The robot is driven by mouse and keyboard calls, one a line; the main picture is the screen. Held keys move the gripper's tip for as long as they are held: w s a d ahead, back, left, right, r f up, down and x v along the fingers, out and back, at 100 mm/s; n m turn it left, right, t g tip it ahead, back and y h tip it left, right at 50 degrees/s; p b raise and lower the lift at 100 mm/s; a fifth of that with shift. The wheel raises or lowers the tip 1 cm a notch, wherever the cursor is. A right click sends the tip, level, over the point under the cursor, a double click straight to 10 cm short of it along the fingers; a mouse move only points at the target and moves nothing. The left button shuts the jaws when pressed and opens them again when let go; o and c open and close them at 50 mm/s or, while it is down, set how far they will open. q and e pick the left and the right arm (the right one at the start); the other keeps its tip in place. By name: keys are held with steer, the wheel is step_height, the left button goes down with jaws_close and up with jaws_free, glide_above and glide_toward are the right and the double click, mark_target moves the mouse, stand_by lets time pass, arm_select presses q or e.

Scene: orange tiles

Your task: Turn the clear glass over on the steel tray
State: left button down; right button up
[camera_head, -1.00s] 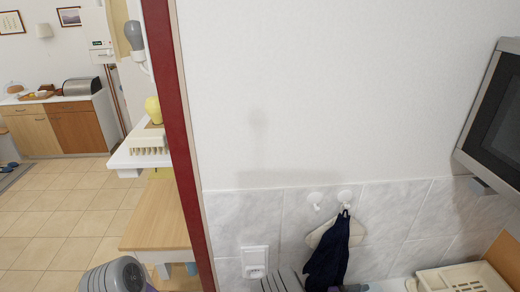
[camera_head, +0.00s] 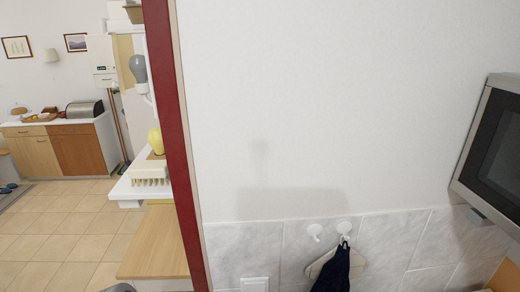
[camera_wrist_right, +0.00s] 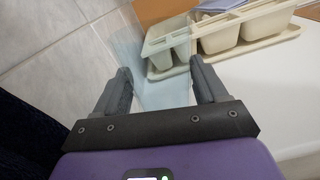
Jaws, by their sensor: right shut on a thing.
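In the right wrist view, my right gripper (camera_wrist_right: 161,82) is shut around a clear, faintly blue glass (camera_wrist_right: 162,95). The glass stands out between and beyond the two grey fingers, and the background shows through it. I cannot tell which end of the glass is its rim, or whether it touches a surface. I cannot make out the steel tray in either current view. My left gripper is not in view.
Cream compartment trays (camera_wrist_right: 245,35) stand on a white surface (camera_wrist_right: 270,85) beyond the right gripper, near a tiled wall (camera_wrist_right: 50,35). In the head view, a dark cloth (camera_head: 333,272) hangs from a wall hook, and a microwave (camera_head: 493,145) is at the right.

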steer(key=m+b, duration=0.3)
steer(key=m, duration=0.1)
steer(key=m+b, duration=0.3)
steer(key=m, duration=0.2)
steer(key=m+b, duration=0.3)
steer(key=m, duration=0.1)
steer(key=shift+f+m, duration=0.3)
steer(key=shift+m, duration=0.1)
steer(key=shift+r+m+b, duration=0.15)
steer(key=shift+m+b, duration=0.6)
steer(key=shift+m, duration=0.05)
steer(key=shift+r, duration=0.15)
steer(key=m+b, duration=0.5)
steer(key=b, duration=0.1)
steer(key=m+b, duration=0.2)
steer(key=m, duration=0.1)
steer(key=shift+f+m+b, duration=0.3)
steer(key=shift+b, duration=0.1)
steer(key=m+b, duration=0.9)
steer(key=b, duration=0.1)
steer(key=shift+b, duration=0.35)
steer(key=shift+r, duration=0.15)
steer(key=shift+r+m, duration=0.15)
steer(key=shift+m, duration=0.25)
